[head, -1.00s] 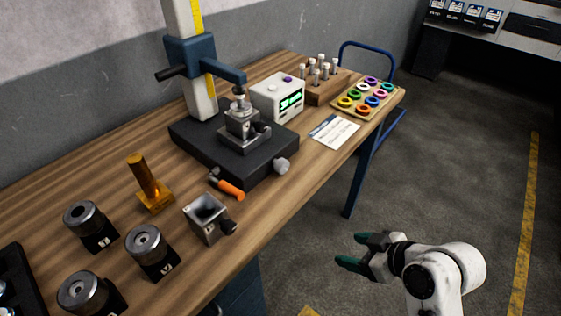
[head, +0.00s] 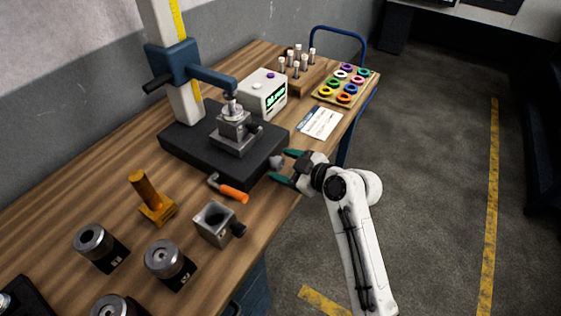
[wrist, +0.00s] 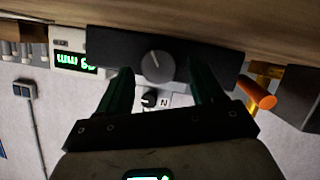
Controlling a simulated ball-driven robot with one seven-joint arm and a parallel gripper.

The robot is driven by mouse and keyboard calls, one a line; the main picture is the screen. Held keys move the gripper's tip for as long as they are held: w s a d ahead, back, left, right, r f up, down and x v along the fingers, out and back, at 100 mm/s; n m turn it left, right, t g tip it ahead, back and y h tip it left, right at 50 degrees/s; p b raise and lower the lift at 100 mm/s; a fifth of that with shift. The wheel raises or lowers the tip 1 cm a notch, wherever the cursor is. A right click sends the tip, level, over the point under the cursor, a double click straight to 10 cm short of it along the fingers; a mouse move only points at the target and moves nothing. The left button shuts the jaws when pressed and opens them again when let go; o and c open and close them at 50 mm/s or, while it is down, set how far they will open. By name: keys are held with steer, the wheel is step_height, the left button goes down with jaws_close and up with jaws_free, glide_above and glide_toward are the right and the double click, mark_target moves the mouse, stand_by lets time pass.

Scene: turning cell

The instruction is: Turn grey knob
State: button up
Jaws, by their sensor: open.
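The grey knob (head: 277,162) sits on the right-hand front side of the black base (head: 190,150) of the measuring stand. In the wrist view the knob (wrist: 157,66) shows as a round grey disc with a pale pointer line, centred between my finger tips. My gripper (head: 286,167) is open, its green fingers pointing at the knob from the right, one on each side. In the wrist view my gripper (wrist: 161,80) has a clear gap to the knob on both sides. I cannot tell how far the tips reach along it.
An orange-handled tool (head: 232,194) and a grey block with a black knob (head: 215,224) lie in front of the base. A white display box (head: 263,95), a card (head: 320,122) and a tray of coloured rings (head: 345,86) are behind. The floor to the right is clear.

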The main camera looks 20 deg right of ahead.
steer(key=shift+x, duration=0.85)
steer(key=c, duration=1.1)
